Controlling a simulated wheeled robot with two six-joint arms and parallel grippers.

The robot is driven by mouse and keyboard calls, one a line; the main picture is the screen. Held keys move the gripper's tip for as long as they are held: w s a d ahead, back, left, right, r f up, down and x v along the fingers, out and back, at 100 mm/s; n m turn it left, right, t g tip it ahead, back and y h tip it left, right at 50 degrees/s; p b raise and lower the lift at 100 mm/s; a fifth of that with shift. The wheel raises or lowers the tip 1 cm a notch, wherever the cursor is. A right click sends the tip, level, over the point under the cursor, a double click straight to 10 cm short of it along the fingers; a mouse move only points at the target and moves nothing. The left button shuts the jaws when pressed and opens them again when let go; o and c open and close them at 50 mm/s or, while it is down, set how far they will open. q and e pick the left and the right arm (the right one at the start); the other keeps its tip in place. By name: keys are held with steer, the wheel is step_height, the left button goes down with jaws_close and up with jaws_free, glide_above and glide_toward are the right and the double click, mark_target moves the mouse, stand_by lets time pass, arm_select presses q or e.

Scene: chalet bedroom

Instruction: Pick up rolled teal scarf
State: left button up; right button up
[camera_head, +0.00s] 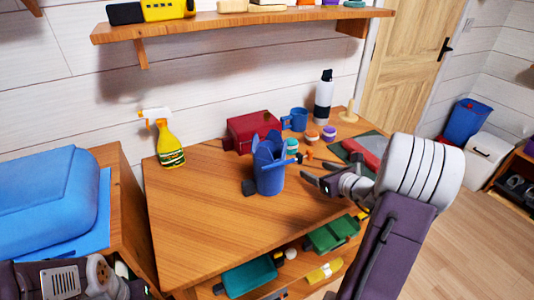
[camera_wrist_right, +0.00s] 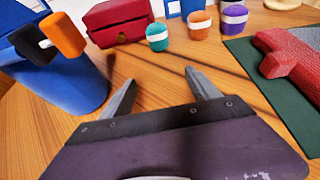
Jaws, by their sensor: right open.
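The rolled teal scarf is a small upright roll with a white band, on the wooden desk in front of the red box, in the right wrist view (camera_wrist_right: 157,37) and the head view (camera_head: 292,146). A rolled orange one (camera_wrist_right: 200,25) and a rolled purple one (camera_wrist_right: 234,19) stand to its right. My right gripper (camera_wrist_right: 160,77) is open and empty. It is above the desk, on the near side of the teal roll and apart from it. The gripper also shows in the head view (camera_head: 308,173). My left gripper's fingers do not show.
A blue cup (camera_head: 270,182) with an orange-and-black item sticking out stands left of my right gripper. The red box (camera_wrist_right: 118,22) is behind. A red object (camera_wrist_right: 290,48) lies on a dark green mat (camera_wrist_right: 262,82) at right. The desk's front left is clear.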

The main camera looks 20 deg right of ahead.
mark_target(294, 148)
steer(key=shift+w+d+f, duration=0.15)
steer(key=shift+w, duration=0.5)
steer(key=w, duration=1)
steer(key=shift+a, duration=0.35)
steer(key=x, duration=0.6)
steer(key=shift+r, duration=0.25)
steer(key=c, duration=1.4)
